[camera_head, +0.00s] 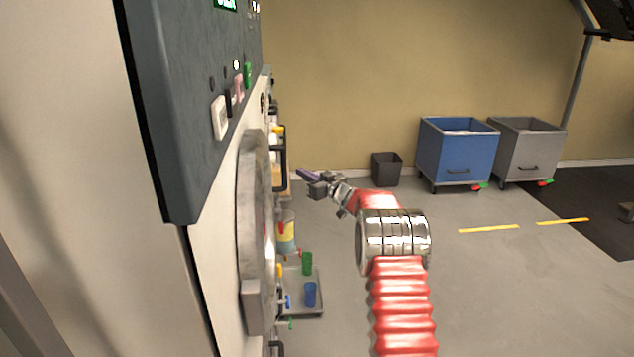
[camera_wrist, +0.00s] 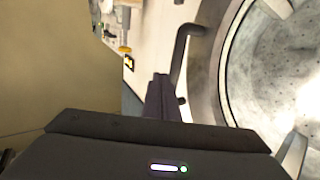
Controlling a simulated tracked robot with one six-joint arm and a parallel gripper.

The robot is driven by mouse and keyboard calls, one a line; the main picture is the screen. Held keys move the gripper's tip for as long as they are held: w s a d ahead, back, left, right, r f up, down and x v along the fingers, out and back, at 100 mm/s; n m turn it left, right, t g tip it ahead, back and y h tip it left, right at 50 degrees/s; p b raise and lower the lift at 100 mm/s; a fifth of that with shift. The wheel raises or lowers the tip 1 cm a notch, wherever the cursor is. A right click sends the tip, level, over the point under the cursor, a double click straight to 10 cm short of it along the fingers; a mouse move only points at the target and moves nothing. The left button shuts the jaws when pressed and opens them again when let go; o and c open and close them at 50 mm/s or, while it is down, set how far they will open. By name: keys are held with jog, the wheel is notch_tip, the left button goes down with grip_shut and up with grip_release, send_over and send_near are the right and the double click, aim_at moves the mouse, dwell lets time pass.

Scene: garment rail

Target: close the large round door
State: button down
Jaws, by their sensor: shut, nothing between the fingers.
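The large round door's thick grey metal ring (camera_head: 252,230) shows nearly edge-on on the machine front at left in the head view. In the wrist view, a pale metal rim (camera_wrist: 232,65) curves around a perforated steel drum interior (camera_wrist: 280,75) at right. How far the door stands open I cannot tell. A dark bar handle (camera_wrist: 181,60) stands just left of the rim; a dark handle also shows in the head view (camera_head: 283,165). My gripper (camera_head: 308,175) is shut and empty, near the handle. In the wrist view its fingers (camera_wrist: 160,98) appear just left of the handle; contact is unclear.
The machine's dark control panel (camera_head: 195,90) overhangs at upper left. Beyond the ring are a low tray (camera_head: 305,305) with a green cup (camera_head: 307,263) and a blue cup (camera_head: 310,294). A dark bin (camera_head: 386,168), blue cart (camera_head: 457,155) and grey cart (camera_head: 525,150) stand behind.

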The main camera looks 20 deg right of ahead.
jog(key=v, duration=0.6)
jog(key=shift+s, duration=0.35)
jog(key=shift+d, duration=0.2)
